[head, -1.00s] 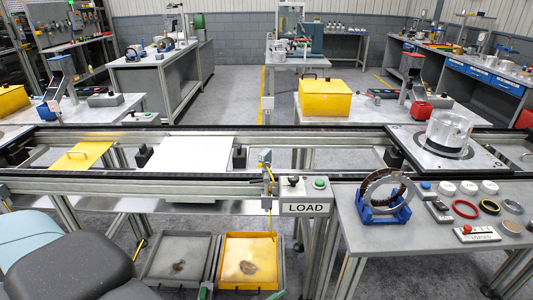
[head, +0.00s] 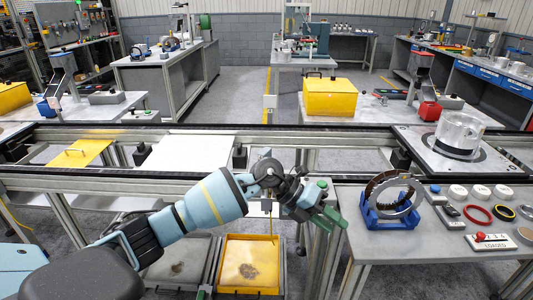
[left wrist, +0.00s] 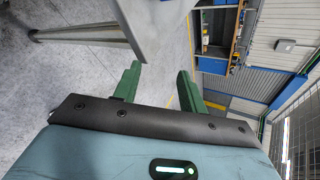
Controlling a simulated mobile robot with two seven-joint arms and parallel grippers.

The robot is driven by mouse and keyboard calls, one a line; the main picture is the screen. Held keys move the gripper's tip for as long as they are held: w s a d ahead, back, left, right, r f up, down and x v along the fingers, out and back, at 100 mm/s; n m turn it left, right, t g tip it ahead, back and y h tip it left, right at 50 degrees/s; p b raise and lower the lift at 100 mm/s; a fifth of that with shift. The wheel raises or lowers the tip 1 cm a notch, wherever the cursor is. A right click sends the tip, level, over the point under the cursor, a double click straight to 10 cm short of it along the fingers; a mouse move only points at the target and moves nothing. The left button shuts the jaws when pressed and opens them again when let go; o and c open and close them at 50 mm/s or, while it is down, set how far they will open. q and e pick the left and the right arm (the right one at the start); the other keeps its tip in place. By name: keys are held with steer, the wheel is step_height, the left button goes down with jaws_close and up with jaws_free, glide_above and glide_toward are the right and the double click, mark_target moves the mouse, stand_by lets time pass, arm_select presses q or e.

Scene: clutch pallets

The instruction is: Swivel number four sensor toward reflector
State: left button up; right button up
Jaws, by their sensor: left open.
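My left gripper (head: 333,216) is open and empty, with green fingers pointing right and down near the conveyor's front rail. Its fingers also show in the left wrist view (left wrist: 160,68), with nothing between them. The small sensor on the front rail is hidden behind my left arm; only part of its yellow strip (head: 271,217) shows below. No number four can be read. My right gripper is not in view.
A green button (head: 322,184) shows just above the gripper; the LOAD sign is mostly covered. The side table (head: 400,246) holds a ring in a blue cradle (head: 391,203). A yellow tray (head: 232,284) lies below. A pallet (head: 419,145) carries a metal housing (head: 459,133).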

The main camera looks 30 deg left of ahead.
arm_select(q)
steer(key=w+a+r+t+y, duration=0.1)
steer(key=w+a+r+y, duration=0.2)
steer(key=a, duration=0.3)
steer(key=w+a+r+y, duration=0.2)
steer(key=w+a+y, duration=0.1)
steer(key=a, duration=0.4)
steer(key=n+y+b, duration=0.1)
steer(key=n+y, duration=0.1)
steer(key=y, duration=0.3)
glide_toward(265, 151)
steer(key=shift+x, duration=1.2)
steer(key=shift+t, duration=0.3)
steer(key=shift+x, duration=3.95)
steer(key=shift+s+a, duration=0.1)
steer(key=shift+s, duration=0.05)
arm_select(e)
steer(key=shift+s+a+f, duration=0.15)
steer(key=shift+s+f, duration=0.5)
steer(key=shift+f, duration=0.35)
